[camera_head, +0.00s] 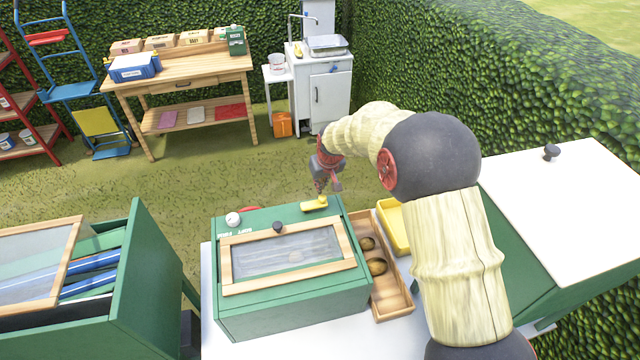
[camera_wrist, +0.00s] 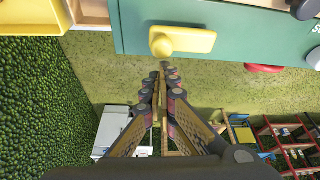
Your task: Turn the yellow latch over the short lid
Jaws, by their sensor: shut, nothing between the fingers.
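The yellow latch (camera_head: 314,204) sits on the green back top of the green box (camera_head: 290,318), behind the right part of the lid. It lies lengthwise along the rim and does not visibly overlap the lid frame. In the wrist view, the latch (camera_wrist: 185,41) shows a round hub at its left end. The lid (camera_head: 290,284) is a wooden frame with a clear pane and a dark knob (camera_head: 278,227), lying closed on the box. My gripper (camera_head: 321,191) is shut and empty, close behind the latch; whether it touches is unclear. It also shows in the wrist view (camera_wrist: 165,68).
A white ball (camera_head: 233,219) and a red item (camera_head: 250,209) are at the box's back left. A wooden tray (camera_head: 393,307) with round brown things and a yellow bin (camera_head: 391,226) stand to the right. A taller green box (camera_head: 150,275) stands left. Grass behind is open.

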